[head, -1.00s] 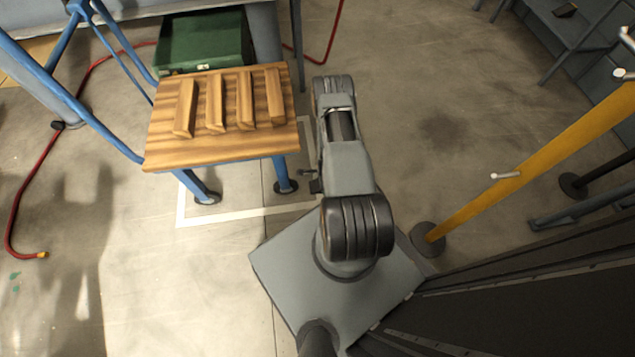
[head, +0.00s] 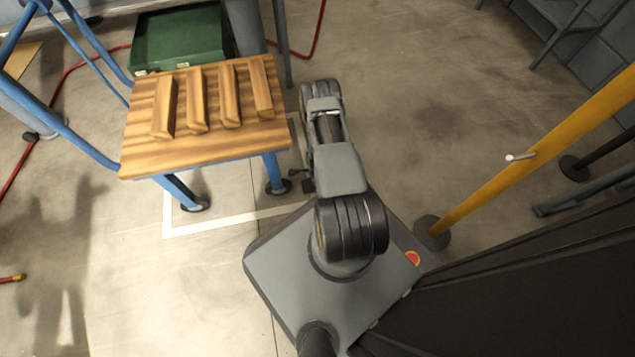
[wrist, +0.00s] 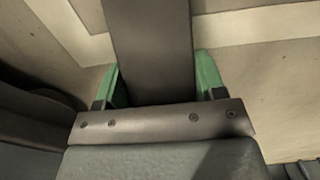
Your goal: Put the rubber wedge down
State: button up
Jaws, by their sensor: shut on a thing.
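In the wrist view my gripper (wrist: 155,88) is shut, its two green fingers on either side of a dark grey-brown block, the rubber wedge (wrist: 152,45). The wedge runs up out of the top of the picture, so its far end is hidden. Pale floor with a white painted line shows behind it, and I see no surface touching it. In the head view my folded arm hides the gripper and I cannot make out the wedge.
A wooden-topped stand (head: 190,155) with several raised wooden bars is left of my arm. A green crate (head: 180,38) is behind it. A yellow post (head: 545,150) stands right. White tape (head: 215,222) marks the floor. Open floor lies at lower left and beyond my arm.

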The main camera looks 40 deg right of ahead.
jog(key=o, duration=1.2)
jog(key=shift+d+f, duration=0.1)
notch_tip(320, 180, up, 12)
jog(key=p, duration=0.5)
jog(key=shift+p, duration=0.35)
